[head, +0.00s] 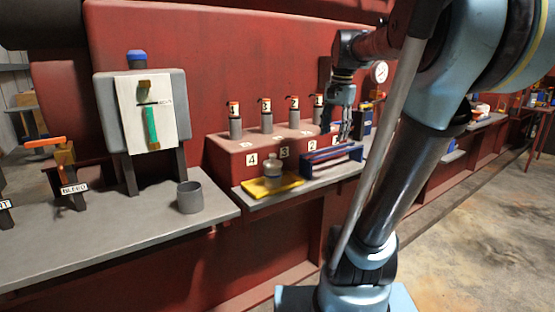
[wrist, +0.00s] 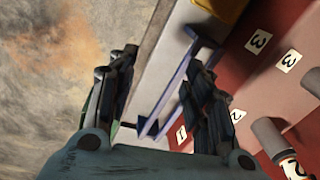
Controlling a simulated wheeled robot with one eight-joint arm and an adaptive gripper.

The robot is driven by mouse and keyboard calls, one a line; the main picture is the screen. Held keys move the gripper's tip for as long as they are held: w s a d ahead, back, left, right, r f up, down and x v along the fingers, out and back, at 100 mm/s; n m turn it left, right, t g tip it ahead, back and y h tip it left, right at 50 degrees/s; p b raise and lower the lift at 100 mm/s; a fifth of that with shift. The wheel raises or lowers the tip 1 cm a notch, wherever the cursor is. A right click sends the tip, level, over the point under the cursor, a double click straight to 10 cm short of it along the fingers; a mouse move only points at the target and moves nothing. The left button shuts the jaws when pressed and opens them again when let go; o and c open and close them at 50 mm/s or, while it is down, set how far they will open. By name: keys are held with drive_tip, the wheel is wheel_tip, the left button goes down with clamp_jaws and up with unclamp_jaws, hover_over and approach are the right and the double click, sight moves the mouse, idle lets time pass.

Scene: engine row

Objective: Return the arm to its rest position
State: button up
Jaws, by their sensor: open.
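My gripper (head: 342,122) hangs from my bent arm, fingers down, above the right end of the red numbered block (head: 222,155). In the wrist view my gripper (wrist: 160,100) has its two fingers spread apart with nothing between them that it holds. Below and beyond the fingers lies a blue rack (wrist: 168,95), which also shows in the head view (head: 330,158) on the grey ledge. I cannot tell whether a fingertip touches it. My forearm and column fill the right of the head view.
A yellow tray (head: 257,188) with a pale bottle (head: 273,174) sits left of the rack. Several capped posts (head: 266,120) stand on the red block. A grey cup (head: 189,197) stands on the left bench (head: 130,235). Open floor (head: 450,240) lies to the right.

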drive_tip(key=s+f+n, duration=0.4)
drive_tip(key=s+f, duration=0.5)
drive_tip(key=f, duration=0.4)
drive_tip(key=s+f+n+t, duration=0.1)
drive_tip(key=s+f+n, duration=0.4)
drive_tip(key=s+f, duration=0.4)
wheel_tip(320, 180, down, 4)
drive_tip(key=shift+r+h, duration=0.1)
drive_tip(key=shift+h, duration=0.2)
drive_tip(key=shift+d, duration=0.1)
drive_tip(key=shift+w+f, duration=0.25)
drive_tip(key=shift+w, duration=0.15)
